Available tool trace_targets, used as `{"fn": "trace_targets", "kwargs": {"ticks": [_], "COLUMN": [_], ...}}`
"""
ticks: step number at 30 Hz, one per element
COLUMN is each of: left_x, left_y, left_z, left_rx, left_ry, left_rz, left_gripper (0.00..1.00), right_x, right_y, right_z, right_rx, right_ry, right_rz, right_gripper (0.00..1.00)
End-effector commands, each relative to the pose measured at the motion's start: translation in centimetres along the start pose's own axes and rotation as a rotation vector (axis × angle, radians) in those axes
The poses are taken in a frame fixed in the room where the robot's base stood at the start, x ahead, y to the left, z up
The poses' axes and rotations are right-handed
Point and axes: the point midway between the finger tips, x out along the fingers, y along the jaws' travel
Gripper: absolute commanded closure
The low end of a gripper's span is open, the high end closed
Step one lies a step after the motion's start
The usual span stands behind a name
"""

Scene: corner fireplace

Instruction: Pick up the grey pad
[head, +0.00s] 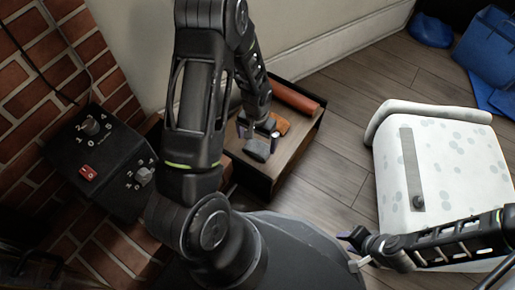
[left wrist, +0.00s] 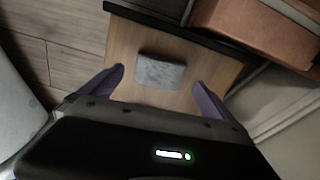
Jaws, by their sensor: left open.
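The grey pad (head: 257,150) lies on a small wooden table (head: 246,174) with a dark edge. In the left wrist view the grey pad (left wrist: 160,72) is a small mottled slab on the light wooden top (left wrist: 135,42). My left gripper (head: 259,135) is over the pad in the head view. In the left wrist view its two purple fingers (left wrist: 158,80) are spread, one on each side of the pad, with space between. It holds nothing. My right gripper (head: 352,251) is at the lower right, away from the table, its fingers apart and empty.
An orange-brown item (head: 280,124) lies beside the pad, and a reddish-brown block (head: 297,97) lies behind it. A white spotted case (head: 452,165) stands to the right. A dark control box (head: 108,160) is by the brick wall. Wood floor (head: 335,165) is clear between.

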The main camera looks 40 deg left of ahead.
Motion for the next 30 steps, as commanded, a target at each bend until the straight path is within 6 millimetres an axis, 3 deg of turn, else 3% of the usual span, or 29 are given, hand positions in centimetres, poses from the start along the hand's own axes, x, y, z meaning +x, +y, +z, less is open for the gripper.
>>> {"fn": "trace_targets", "kwargs": {"ticks": [8,18,30], "left_x": [0.6,5.0,5.1], "left_y": [0.0,-0.3,-0.3], "left_z": [0.0,0.0,-0.1], "left_rx": [0.000,0.000,0.000], "left_ry": [0.000,-0.001,0.000], "left_rz": [0.000,0.000,0.000], "left_gripper": [0.00,0.00,0.00], "right_x": [0.4,3.1,3.0], "right_y": [0.1,0.9,0.9], "right_z": [0.0,-0.3,-0.4], "right_rx": [0.000,0.001,0.002], "right_ry": [0.002,0.014,0.016], "right_rz": [0.000,-0.001,-0.001], "right_gripper": [0.64,0.64,0.64]}}
